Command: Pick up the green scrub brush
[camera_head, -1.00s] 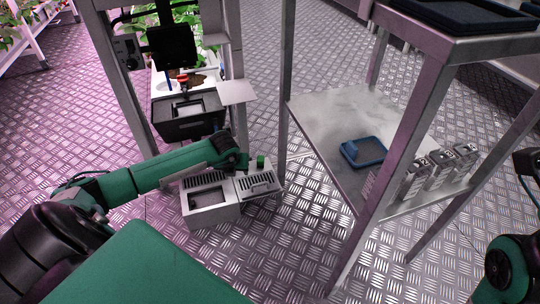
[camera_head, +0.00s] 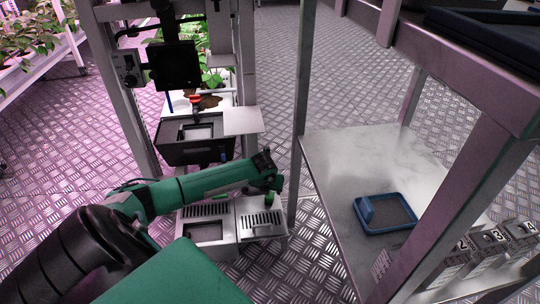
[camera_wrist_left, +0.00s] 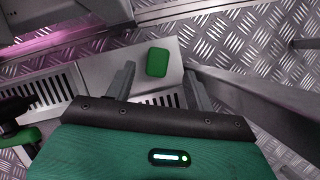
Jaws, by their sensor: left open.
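The green scrub brush (camera_wrist_left: 157,62) is a small rounded green block on a grey metal surface in the left wrist view. In the head view it shows as a small green piece (camera_head: 272,197) at the far edge of the slotted grey box (camera_head: 240,238). My left gripper (camera_wrist_left: 158,70) is open, with one finger on each side of the brush in the left wrist picture. The gap in height between fingers and brush cannot be told. In the head view the left gripper (camera_head: 270,174) is just above and beside the brush. My right gripper is not in view.
A metal rack shelf (camera_head: 345,165) stands at the right, with a blue tray (camera_head: 388,231) and numbered grey boxes (camera_head: 490,240). Its upright post (camera_head: 300,110) is close to the left gripper. A black box (camera_head: 183,154) stands behind. The tread-plate floor (camera_head: 262,75) is open beyond.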

